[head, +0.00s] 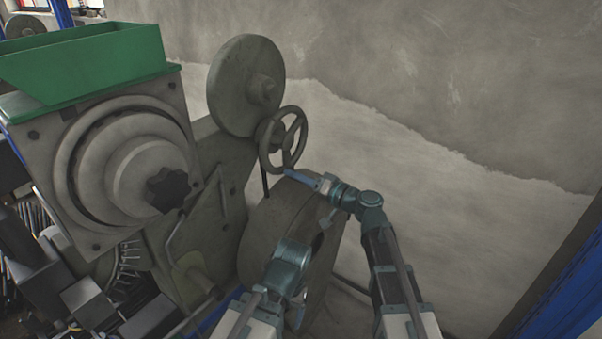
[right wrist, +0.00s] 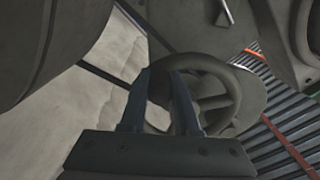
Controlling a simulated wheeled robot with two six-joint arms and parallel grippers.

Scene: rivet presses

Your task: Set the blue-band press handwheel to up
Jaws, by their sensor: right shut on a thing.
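The grey spoked handwheel (head: 301,125) stands on the side of the press (head: 213,190), below a large round disc. My right gripper (head: 290,173) is at the lower rim of the handwheel and shut on it. In the right wrist view the two dark fingers of the right gripper (right wrist: 160,75) straddle the rim of the handwheel (right wrist: 222,70). My left gripper (head: 326,222) is lower, in front of the big flywheel, apart from the handwheel. Its fingers are too small to read. I cannot make out a blue band on the press.
The big flywheel (head: 267,222) is close below the handwheel. The large disc (head: 238,85) is just above it. A green hopper (head: 90,62) tops the machine at left. Bare wall (head: 440,170) and free room lie to the right, with a blue post (head: 570,290) at the far right.

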